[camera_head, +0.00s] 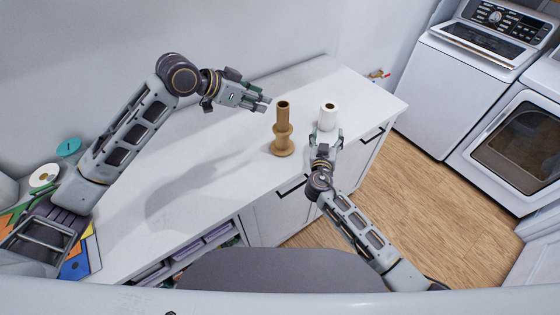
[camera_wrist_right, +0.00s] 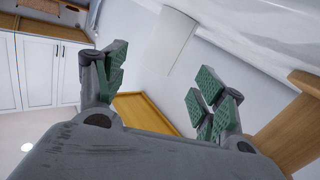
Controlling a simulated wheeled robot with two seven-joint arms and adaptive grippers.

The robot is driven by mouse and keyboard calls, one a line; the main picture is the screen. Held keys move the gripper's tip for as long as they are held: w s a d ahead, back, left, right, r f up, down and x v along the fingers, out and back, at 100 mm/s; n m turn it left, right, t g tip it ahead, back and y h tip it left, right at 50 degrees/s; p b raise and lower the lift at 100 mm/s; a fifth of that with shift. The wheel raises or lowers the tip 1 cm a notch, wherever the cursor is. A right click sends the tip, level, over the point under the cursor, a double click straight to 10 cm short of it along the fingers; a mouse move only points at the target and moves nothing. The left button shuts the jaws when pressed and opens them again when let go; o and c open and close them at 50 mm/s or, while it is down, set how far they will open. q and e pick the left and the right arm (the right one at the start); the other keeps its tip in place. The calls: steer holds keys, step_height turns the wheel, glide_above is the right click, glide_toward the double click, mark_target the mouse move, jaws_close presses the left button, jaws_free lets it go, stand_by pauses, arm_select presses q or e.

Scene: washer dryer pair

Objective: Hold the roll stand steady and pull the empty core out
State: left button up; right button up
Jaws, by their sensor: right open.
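The wooden roll stand (camera_head: 283,149) stands upright on the white counter, with a brown hollow-topped core (camera_head: 283,109) on its upper part. My left gripper (camera_head: 266,104) is just left of the core's top, apart from it in the picture; its jaw gap is unclear. A white paper roll (camera_head: 328,114) stands upright to the right of the stand. My right gripper (camera_head: 327,136) is open at the near side of this roll. In the right wrist view the roll (camera_wrist_right: 171,42) shows beyond and between the open fingers, and a wooden part, probably the stand (camera_wrist_right: 285,125), is at right.
The white counter (camera_head: 210,165) is mostly clear left of the stand. Its right edge drops to the wooden floor (camera_head: 400,200). A washer (camera_head: 440,85) and dryer (camera_head: 515,145) stand at right.

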mark_target(282, 136)
steer(key=s+a+y, duration=0.1)
steer(key=s+a, duration=0.3)
steer(key=a, duration=0.1)
steer(key=s+a+r+t+y, duration=0.1)
steer(key=s+a, duration=0.3)
steer(key=a, duration=0.2)
steer(key=s+a+r+y, duration=0.1)
steer(key=s+a, duration=0.4)
steer(key=shift+a, duration=0.35)
steer(key=shift+w, duration=0.1)
steer(key=shift+w+d, duration=0.2)
steer(key=shift+w, duration=3.25)
steer(key=shift+w+d, duration=0.2)
steer(key=shift+w, duration=3.2)
